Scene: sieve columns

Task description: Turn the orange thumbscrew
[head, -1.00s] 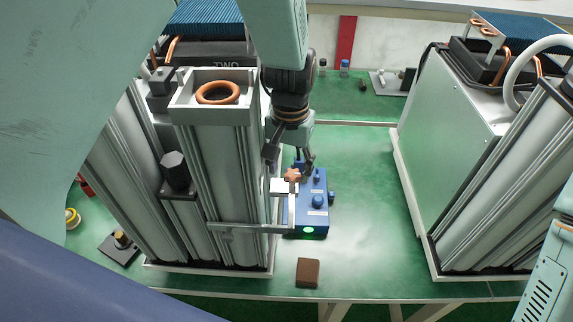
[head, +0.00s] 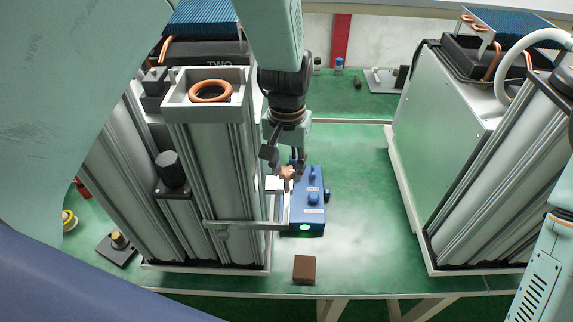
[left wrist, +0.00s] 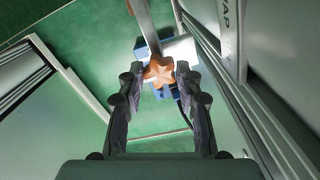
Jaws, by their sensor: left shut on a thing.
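The orange thumbscrew (head: 287,172) sits on a bracket beside the blue box, next to the left column. In the left wrist view, the star-shaped thumbscrew (left wrist: 158,71) lies between the fingertips. My left gripper (head: 285,166) reaches down from above and is shut on the thumbscrew; it also shows in the left wrist view (left wrist: 158,78). The fingers hide part of the thumbscrew in the head view. My right gripper is out of view; only part of my right arm shows at the lower right.
The blue box (head: 313,215) has knobs and a lit green lamp. The left column (head: 215,170) and its metal bar (head: 245,226) stand close to my gripper. A brown block (head: 305,268) lies near the table's front edge. The green table (head: 360,200) is clear toward the right column.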

